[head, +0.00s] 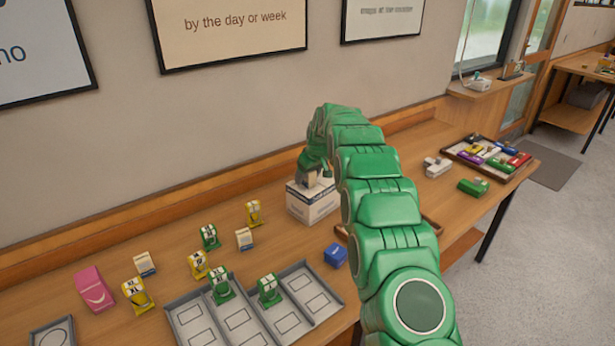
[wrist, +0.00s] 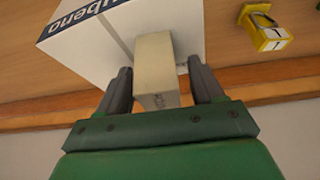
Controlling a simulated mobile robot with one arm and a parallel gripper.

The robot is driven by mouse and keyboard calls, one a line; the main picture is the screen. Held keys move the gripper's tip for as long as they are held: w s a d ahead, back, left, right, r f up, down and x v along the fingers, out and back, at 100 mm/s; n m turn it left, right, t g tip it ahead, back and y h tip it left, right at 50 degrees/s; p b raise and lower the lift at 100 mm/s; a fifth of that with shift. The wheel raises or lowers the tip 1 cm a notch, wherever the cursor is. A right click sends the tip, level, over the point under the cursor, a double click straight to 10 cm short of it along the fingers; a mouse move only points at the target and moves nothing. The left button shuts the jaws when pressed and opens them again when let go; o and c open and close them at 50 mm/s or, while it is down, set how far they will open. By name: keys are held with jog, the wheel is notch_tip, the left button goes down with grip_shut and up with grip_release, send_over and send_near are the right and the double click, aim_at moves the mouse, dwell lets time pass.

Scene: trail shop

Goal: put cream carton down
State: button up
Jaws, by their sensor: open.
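My gripper (wrist: 160,78) is open, with one grey finger on each side of a cream carton (wrist: 155,70) in the wrist view. A gap shows between the carton and the right finger; the left finger is close to it. In the head view my gripper (head: 312,178) is low over the top of the white box (head: 313,206), and the carton there is mostly hidden by the gripper.
Grey trays (head: 240,322), a pink item (head: 94,289) and a blue item (head: 336,255) are nearer. A filled tray (head: 462,147) is far right.

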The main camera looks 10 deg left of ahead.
jog(key=v, duration=1.1)
jog(key=shift+r, duration=0.25)
jog(key=shift+s+d, duration=0.1)
jog(key=s+d+r+m+g+h, duration=0.1)
jog(key=s+d+r+m, duration=0.3)
jog(key=s, duration=0.6)
jog(key=s+d+r+n+g, duration=0.1)
jog(key=s+d+r, duration=0.1)
jog(key=s+d, duration=0.6)
jog(key=s+d+r+m+h, duration=0.1)
jog(key=s+d+r+m, duration=0.2)
jog(key=s, duration=0.8)
jog(key=s+d+f+m+g, duration=0.1)
jog(key=s+d, duration=0.2)
jog(key=s, duration=0.8)
jog(key=s+d+f+m+g, duration=0.1)
jog(key=s+d, duration=0.3)
jog(key=s, duration=0.8)
jog(key=s+d+f+m+g+h, duration=0.1)
jog(key=s+d+f, duration=0.2)
jog(key=s, duration=0.9)
jog(key=shift+s+d, duration=0.15)
jog(key=shift+d, duration=0.25)
